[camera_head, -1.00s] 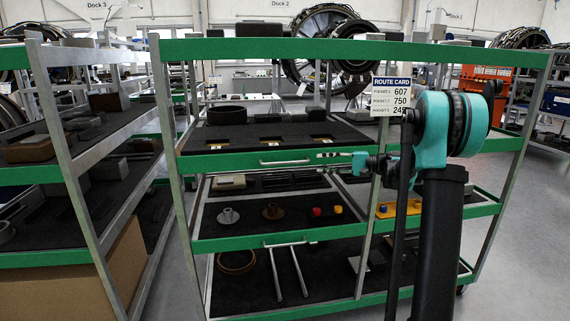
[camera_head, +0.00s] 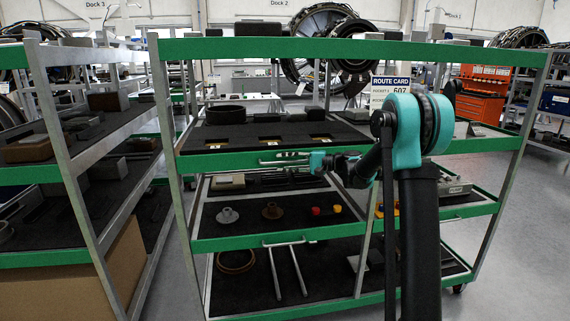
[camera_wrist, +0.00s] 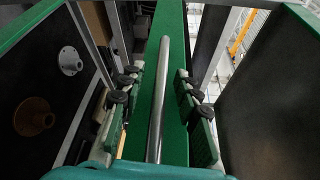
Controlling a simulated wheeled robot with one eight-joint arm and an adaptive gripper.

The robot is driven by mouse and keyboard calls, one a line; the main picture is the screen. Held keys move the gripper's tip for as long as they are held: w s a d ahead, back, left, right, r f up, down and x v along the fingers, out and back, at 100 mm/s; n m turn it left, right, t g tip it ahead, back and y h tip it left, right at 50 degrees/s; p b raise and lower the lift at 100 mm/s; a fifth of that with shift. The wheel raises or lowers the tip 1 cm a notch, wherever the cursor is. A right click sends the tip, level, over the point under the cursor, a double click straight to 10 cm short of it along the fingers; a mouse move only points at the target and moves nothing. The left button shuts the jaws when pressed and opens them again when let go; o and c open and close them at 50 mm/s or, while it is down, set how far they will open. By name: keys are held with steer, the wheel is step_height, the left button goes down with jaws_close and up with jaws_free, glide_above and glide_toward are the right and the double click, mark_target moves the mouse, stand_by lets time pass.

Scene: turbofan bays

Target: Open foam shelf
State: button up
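The foam shelf (camera_head: 222,162) is the upper pull-out level of the middle rack, with a green front edge and black foam holding several cut pockets. Its silver bar handle (camera_wrist: 156,120) runs along that green edge. My gripper (camera_head: 285,164) is at the handle in the head view, partly covering it. In the wrist view my gripper (camera_wrist: 155,84) is open, with one finger on each side of the bar and visible gaps between fingers and bar. The shelf appears pushed in, flush with the rack.
A lower shelf (camera_head: 220,244) holds flanged parts and red and yellow pieces, with its own handle below. A route card (camera_head: 388,81) hangs on the rack, partly hidden by my arm. Another rack (camera_head: 75,170) stands close on the left. Grey floor is open on the right.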

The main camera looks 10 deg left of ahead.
jaws_close()
stand_by(0.5)
